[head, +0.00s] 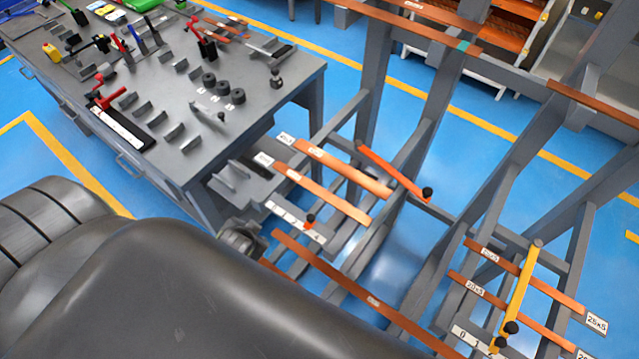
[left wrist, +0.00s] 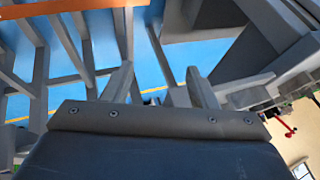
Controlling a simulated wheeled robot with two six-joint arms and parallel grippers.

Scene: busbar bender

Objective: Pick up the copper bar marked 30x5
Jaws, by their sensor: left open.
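Several copper bars rest on the grey rack in the head view. Two lie side by side near the middle, an upper bar (head: 345,168) and a lower bar (head: 322,194). White tags stand at their left ends, too small to read surely. A longer copper bar (head: 370,302) lies lower, its marking unreadable. Two shorter bars (head: 530,279) (head: 512,312) at the right carry tags that look like 25x5 and 20x5. I cannot tell which bar is marked 30x5. My left gripper (left wrist: 160,86) is open and empty in the left wrist view. My right gripper is not in view.
Grey rack posts (head: 374,80) rise around the bars. An orange lever (head: 395,171) and a yellow lever (head: 520,292) with black knobs stand near them. A grey workbench (head: 250,90) with tools is at upper left. A copper bar (left wrist: 70,8) crosses the wrist view's top.

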